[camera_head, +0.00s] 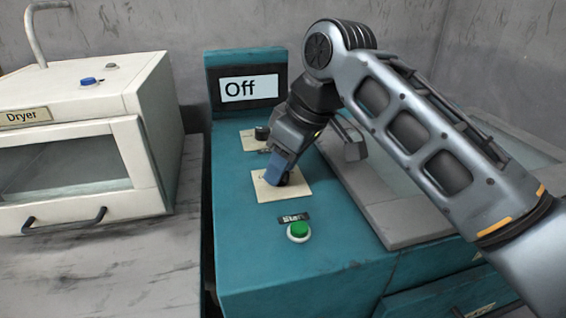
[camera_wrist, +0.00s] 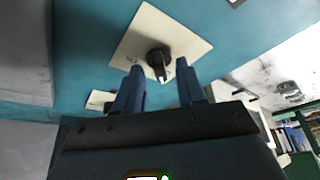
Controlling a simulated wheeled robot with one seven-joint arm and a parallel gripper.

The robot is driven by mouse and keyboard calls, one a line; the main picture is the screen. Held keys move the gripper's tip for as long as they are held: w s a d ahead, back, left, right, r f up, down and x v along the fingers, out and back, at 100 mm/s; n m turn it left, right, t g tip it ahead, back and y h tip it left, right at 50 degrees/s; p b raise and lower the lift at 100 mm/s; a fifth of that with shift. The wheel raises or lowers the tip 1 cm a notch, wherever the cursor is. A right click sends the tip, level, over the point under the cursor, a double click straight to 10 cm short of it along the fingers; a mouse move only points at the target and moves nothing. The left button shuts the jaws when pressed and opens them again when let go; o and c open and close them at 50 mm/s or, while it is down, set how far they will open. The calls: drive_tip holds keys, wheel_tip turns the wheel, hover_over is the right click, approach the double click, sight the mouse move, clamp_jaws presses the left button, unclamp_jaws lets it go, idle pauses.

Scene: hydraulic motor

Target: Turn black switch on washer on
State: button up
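The teal washer (camera_head: 240,225) stands in the middle of the head view, with a display (camera_head: 249,88) reading "Off". A black switch (camera_wrist: 160,60) on a cream plate (camera_wrist: 143,30) shows in the wrist view. In the head view that plate (camera_head: 267,186) is partly covered by my gripper (camera_head: 277,180), and the switch is mostly hidden. My gripper's two blue fingers (camera_wrist: 160,78) are apart, one on each side of the switch's near end. I cannot tell whether they touch it.
A second black knob (camera_head: 262,132) on a cream plate sits behind my gripper. A green button (camera_head: 299,231) is in front of it. A white dryer (camera_head: 90,140) with a blue button stands at left. A grey lid frame (camera_head: 385,205) lies to the right, under my arm.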

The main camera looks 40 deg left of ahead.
clamp_jaws()
idle(0.3)
